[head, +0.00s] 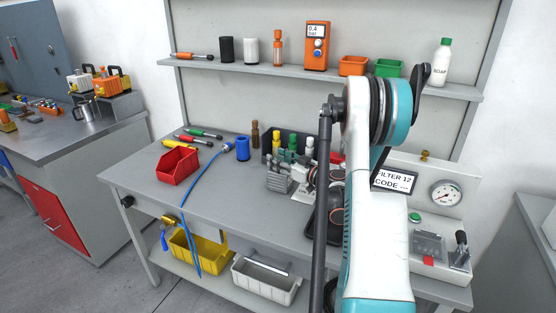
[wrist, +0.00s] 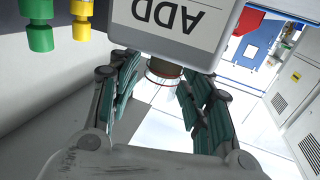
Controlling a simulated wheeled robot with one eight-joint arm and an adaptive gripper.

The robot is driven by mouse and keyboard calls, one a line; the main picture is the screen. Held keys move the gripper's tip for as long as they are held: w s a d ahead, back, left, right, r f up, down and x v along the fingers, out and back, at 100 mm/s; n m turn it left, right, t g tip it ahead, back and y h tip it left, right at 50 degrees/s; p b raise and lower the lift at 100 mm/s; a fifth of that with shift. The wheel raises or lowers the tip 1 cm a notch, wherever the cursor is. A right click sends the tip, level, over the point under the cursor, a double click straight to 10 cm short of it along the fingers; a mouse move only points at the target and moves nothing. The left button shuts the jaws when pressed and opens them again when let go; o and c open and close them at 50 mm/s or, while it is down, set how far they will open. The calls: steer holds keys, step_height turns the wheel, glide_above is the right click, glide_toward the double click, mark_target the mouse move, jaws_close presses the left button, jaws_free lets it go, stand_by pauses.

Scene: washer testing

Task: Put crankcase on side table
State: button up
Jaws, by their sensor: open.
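My gripper (wrist: 158,100) is open in the wrist view, its two dark green padded fingers apart. A round piece with a clear, reddish-rimmed lower part (wrist: 163,78) shows beyond the fingertips, below a grey box with an upside-down "ADD" label (wrist: 182,14). I cannot tell whether the fingers touch it. A grey finned metal block (head: 279,178), possibly the crankcase, is on the workbench (head: 225,210) left of my arm. A grey side table (head: 60,145) stands at the left; I cannot tell if it is the one meant.
A red bin (head: 177,166), blue cup (head: 243,148) and blue hose (head: 205,178) are on the workbench. Yellow (head: 198,250) and white (head: 265,280) bins are below. The bench's front left is mostly clear.

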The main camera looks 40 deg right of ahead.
steer(key=s+p, duration=0.3)
steer(key=s, duration=0.8)
steer(key=shift+s+d+r, duration=0.15)
steer(key=shift+s+d, duration=0.15)
steer(key=shift+d, duration=0.15)
